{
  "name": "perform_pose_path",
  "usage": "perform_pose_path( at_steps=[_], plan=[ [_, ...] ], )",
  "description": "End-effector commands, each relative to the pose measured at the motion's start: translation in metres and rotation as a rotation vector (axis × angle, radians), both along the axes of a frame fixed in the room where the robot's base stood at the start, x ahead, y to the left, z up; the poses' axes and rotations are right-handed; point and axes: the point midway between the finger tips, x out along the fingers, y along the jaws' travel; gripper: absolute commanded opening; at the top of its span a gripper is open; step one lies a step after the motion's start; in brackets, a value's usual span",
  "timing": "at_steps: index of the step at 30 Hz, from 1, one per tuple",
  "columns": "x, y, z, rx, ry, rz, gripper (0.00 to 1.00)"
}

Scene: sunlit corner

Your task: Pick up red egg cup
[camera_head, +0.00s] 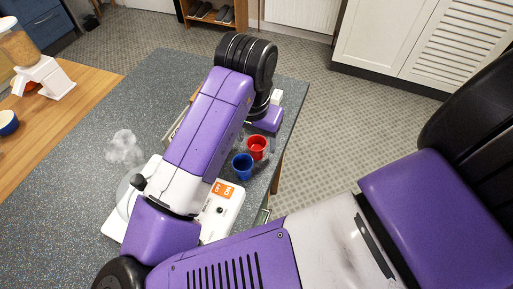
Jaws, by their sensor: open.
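The red egg cup (257,147) stands upright on the speckled grey counter (90,135), near its right edge. A blue cup (242,166) stands just in front of it, slightly left and very close. My arm reaches over the counter from the bottom of the view and bends down at its black wrist. My gripper (264,130) is at the end of the wrist, just behind the red egg cup. Its jaws are open. The fingertips are small and hard to make out, so I cannot tell whether they touch the cup.
A clear, crumpled-looking object (124,147) sits further left. A wooden surface (75,97) adjoins the counter's left side. Open floor (325,130) lies to the right.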

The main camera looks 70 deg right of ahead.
Motion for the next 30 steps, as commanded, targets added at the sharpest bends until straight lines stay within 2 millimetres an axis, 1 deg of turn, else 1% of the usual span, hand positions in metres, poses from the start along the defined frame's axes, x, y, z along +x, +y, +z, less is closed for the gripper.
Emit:
perform_pose_path(
  at_steps=[3,6,9,15,17,18,20,21,23,24,25,30],
  plan=[
    [0.000,0.000,-0.018,0.001,0.002,0.003,0.68],
    [0.001,-0.002,-0.028,0.001,0.001,0.001,0.68],
    [0.001,-0.003,-0.033,-0.001,0.000,0.001,0.68],
    [0.001,-0.003,-0.033,-0.001,-0.001,0.001,0.68],
    [0.001,-0.003,-0.033,-0.001,-0.001,0.001,0.58],
    [0.001,-0.003,-0.033,-0.001,-0.001,0.001,0.50],
    [0.001,-0.003,-0.033,-0.001,-0.001,0.001,0.39],
    [0.001,-0.003,-0.033,-0.001,-0.001,0.001,0.31],
    [0.001,-0.003,-0.033,-0.001,-0.001,0.001,0.19],
    [0.001,-0.003,-0.033,-0.001,-0.001,0.001,0.11],
    [0.001,-0.003,-0.033,-0.001,-0.001,0.001,0.05],
    [0.001,-0.003,-0.033,-0.001,-0.001,0.001,0.04]
  ],
)
